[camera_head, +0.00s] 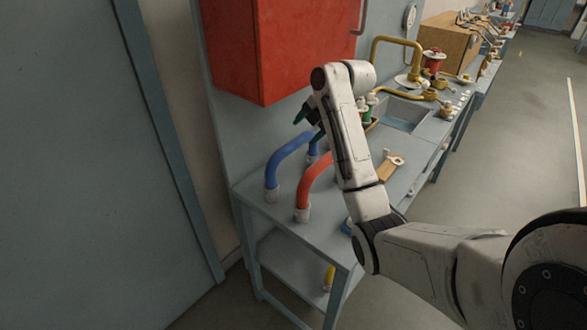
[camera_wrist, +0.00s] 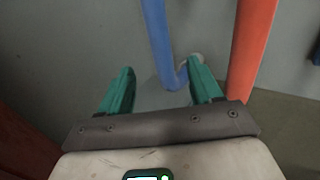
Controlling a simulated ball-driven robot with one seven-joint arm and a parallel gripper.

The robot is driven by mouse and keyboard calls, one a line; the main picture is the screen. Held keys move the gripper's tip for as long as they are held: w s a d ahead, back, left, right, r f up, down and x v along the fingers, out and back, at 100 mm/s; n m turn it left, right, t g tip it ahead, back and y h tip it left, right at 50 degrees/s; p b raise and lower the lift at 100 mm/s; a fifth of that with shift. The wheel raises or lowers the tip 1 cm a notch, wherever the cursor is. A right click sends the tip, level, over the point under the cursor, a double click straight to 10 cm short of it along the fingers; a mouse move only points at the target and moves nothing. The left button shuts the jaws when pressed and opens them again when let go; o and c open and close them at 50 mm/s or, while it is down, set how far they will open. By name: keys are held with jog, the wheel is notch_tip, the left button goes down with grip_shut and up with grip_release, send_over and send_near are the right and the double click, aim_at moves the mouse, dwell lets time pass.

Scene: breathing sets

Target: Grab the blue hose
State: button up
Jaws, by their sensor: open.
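The blue hose (camera_head: 284,158) arches over the grey bench, with pale end fittings. In the wrist view the blue hose (camera_wrist: 157,35) comes down from the top edge, between the two fingers in the picture and nearer the right one. My gripper (camera_head: 308,126) is open and empty, just above and behind the hose's arch, below the red cabinet. Its green fingers also show in the wrist view (camera_wrist: 160,66). I cannot tell how far past the fingertips the hose is.
A red hose (camera_head: 313,181) stands close to the right of the blue one; it also shows in the wrist view (camera_wrist: 251,45). A red cabinet (camera_head: 268,45) hangs above. The bench (camera_head: 264,208) also holds a wooden piece (camera_head: 389,168) and a sink (camera_head: 402,116) farther back.

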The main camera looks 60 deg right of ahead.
aim_at(296, 142)
jog(key=p+x, duration=0.2)
jog(key=x, duration=0.8)
jog(key=shift+d+f, duration=0.1)
jog(key=shift+d, duration=0.05)
jog(key=shift+c, duration=0.3)
grip_shut()
dwell(0.4)
